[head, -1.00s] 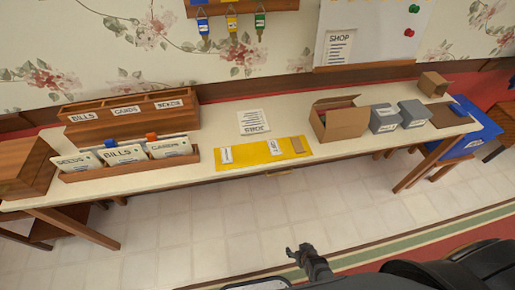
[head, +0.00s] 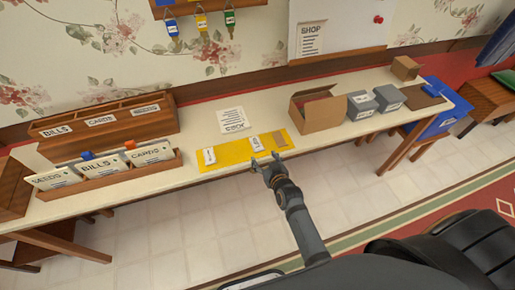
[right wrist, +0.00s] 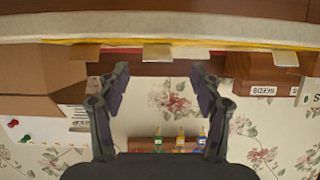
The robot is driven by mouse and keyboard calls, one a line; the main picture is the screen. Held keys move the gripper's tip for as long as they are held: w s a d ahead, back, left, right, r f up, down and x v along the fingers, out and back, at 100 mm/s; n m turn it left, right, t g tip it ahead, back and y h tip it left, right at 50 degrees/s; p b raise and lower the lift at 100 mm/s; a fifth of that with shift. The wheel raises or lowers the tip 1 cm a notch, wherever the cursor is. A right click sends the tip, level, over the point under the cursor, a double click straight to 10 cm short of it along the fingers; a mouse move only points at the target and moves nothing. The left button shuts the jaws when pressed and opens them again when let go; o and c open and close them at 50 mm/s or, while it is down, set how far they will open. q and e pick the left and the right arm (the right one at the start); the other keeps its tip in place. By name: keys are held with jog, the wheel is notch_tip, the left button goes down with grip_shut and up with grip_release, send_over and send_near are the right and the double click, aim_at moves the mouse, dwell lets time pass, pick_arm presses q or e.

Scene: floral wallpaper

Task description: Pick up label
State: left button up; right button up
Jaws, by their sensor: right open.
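A white label (head: 209,155) lies at the left of a yellow mat (head: 230,156) on the table. A second white label (head: 256,143) lies right of the mat's middle, with a plain tan piece (head: 280,138) beside it. My right gripper (head: 265,158) is open and empty at the table's front edge, close to the second label. In the right wrist view my right gripper (right wrist: 160,70) has its fingers spread, and a flat pale piece (right wrist: 161,53) shows between and beyond the fingertips. I cannot tell whether they touch it. My left gripper is out of view.
A wooden sorter (head: 105,122) and a card tray (head: 125,172) stand on the left of the table (head: 190,117). A sheet (head: 233,120) lies behind the mat. An open cardboard box (head: 318,112) and grey boxes (head: 387,98) stand to the right.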

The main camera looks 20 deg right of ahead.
aim_at(261, 150)
jog(key=b+x, duration=0.4)
jog(key=x, duration=0.1)
jog(key=shift+d+f+b, duration=0.1)
jog(key=shift+d+b, duration=0.05)
jog(key=shift+b, duration=0.25)
jog(key=shift+w, duration=0.15)
jog(key=shift+r, duration=0.25)
jog(key=c, duration=0.8)
